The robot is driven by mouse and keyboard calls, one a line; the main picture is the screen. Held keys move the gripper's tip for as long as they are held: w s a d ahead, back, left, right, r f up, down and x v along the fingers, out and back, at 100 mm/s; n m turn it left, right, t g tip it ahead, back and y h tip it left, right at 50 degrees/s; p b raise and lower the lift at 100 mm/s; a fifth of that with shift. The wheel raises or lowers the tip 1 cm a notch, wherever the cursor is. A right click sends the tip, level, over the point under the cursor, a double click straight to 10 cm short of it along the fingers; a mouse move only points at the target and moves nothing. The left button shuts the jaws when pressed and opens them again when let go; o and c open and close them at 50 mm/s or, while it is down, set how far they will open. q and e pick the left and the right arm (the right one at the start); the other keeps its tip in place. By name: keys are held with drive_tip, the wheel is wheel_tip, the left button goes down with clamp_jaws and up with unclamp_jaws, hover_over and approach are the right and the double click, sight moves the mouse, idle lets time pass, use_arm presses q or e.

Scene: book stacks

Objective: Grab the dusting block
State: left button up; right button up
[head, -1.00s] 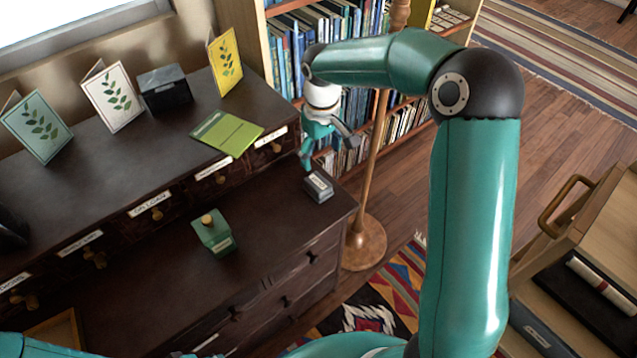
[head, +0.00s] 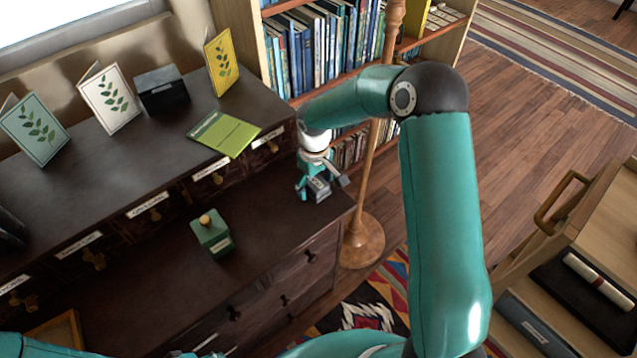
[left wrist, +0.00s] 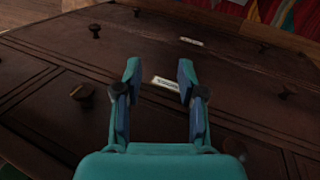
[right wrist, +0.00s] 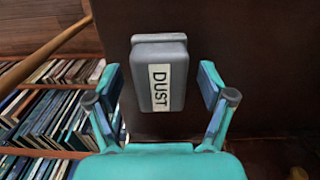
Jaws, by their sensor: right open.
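The dusting block (head: 319,189) is a small grey block with a white label, lying on the lower dark top of the cabinet near its right end. In the right wrist view the block (right wrist: 158,75) shows its "DUST" label. My right gripper (head: 322,192) is open just above it, and its fingers (right wrist: 160,85) stand to either side of the block without closing on it. My left gripper (left wrist: 157,75) is open and empty, facing the dark drawer fronts.
A green box with a round knob (head: 212,233) stands on the same lower top. Cards, a dark box (head: 163,90) and a green booklet (head: 223,133) are on the upper top. A wooden lamp pole (head: 372,170) and bookshelf stand close behind my right arm.

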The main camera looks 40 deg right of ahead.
drive_tip(key=c, duration=1.3)
drive_tip(key=shift+o, duration=0.2)
